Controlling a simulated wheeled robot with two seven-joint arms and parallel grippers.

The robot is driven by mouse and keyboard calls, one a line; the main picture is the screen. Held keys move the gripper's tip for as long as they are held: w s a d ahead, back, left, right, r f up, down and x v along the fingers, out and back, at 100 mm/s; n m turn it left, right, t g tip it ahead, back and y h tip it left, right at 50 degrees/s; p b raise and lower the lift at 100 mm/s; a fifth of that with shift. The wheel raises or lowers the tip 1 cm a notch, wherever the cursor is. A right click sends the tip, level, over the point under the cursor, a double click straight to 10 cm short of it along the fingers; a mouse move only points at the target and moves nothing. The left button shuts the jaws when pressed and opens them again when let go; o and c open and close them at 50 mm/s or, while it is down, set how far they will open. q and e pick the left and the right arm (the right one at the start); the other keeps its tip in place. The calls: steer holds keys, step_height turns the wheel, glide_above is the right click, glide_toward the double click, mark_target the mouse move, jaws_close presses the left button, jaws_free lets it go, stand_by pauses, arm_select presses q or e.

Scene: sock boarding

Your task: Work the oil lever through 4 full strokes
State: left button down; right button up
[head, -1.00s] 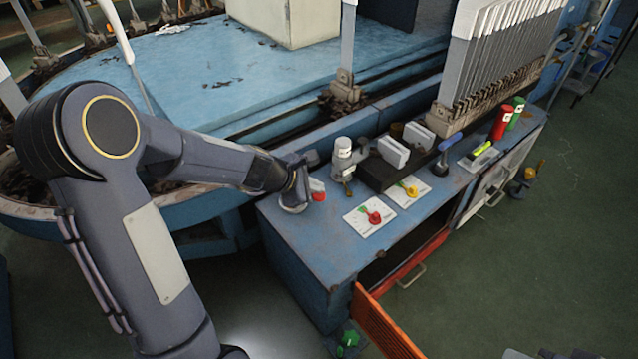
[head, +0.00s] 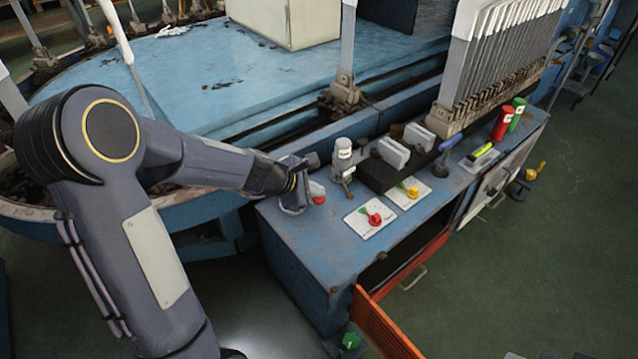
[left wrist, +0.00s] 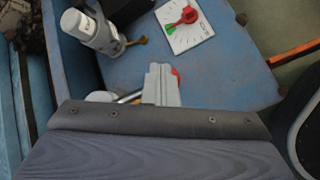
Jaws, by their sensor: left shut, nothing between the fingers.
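A grey-white oiler (head: 343,160) with a label stands upright at the back left of the blue bench; it also shows in the left wrist view (left wrist: 90,30). A short brass-coloured part (left wrist: 136,42) sticks out from its side. I cannot tell for sure which part is the oil lever. My left gripper (head: 312,188) is low over the bench's left end, in front and left of the oiler. Its pale fingers (left wrist: 160,72) are closed together with nothing between them, apart from the oiler body. A small red piece (head: 318,197) shows right beside the fingertips. My right gripper is out of view.
White dial cards with a red knob (head: 374,219) and a yellow knob (head: 412,192) lie right of the gripper. A black block (head: 378,178) holds white pads behind them. A red can (head: 502,123) stands far right.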

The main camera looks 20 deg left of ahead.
arm_select(q)
steer(key=shift+w+a+r+p, duration=0.1)
steer(key=shift+a+r+p, duration=0.05)
steer(key=shift+r+p, duration=1.25)
steer(key=shift+w+a+r+p, duration=0.1)
steer(key=shift+a+r+p, duration=0.05)
steer(key=shift+r+p, duration=1.2)
steer(key=r+p, duration=0.4)
steer(key=shift+w+a+r+p, duration=0.15)
steer(key=shift+a+r+p, duration=0.15)
steer(key=shift+r+p, duration=0.1)
stand_by(2.4)
